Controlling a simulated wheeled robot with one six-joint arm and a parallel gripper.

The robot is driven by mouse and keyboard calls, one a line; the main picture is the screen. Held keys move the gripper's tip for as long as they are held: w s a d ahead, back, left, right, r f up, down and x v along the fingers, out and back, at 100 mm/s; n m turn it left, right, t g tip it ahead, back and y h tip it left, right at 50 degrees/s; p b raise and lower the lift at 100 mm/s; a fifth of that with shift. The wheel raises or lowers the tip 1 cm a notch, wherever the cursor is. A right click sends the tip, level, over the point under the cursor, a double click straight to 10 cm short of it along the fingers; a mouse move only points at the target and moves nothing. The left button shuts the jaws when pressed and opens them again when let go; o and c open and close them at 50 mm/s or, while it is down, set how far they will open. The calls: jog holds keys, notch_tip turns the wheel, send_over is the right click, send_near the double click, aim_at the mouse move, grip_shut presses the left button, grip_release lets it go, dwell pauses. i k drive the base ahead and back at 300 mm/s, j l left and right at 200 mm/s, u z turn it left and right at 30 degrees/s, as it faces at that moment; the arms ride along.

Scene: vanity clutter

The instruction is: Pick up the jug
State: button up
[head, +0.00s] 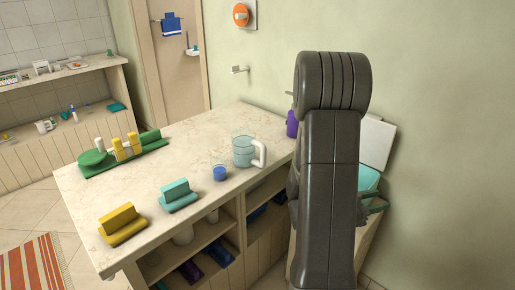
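The jug (243,150) is clear and bluish with a thick white handle on its right side. It stands upright on the pale stone counter (120,200), near the right front edge. My dark grey arm rises to the right of the jug, in front of the wall, and is apart from it. My gripper cannot be made out in the head view; the end of the arm is hidden behind its own links.
A small blue cup (219,173) stands just left of the jug. A teal holder (178,195) and a yellow holder (122,224) sit along the front edge. A green tray (150,143) with bottles is at the back left. A purple bottle (292,124) stands by the wall.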

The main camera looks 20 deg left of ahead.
aim_at(244, 143)
jog(key=i+l+u, duration=0.15)
jog(key=u, duration=1.5)
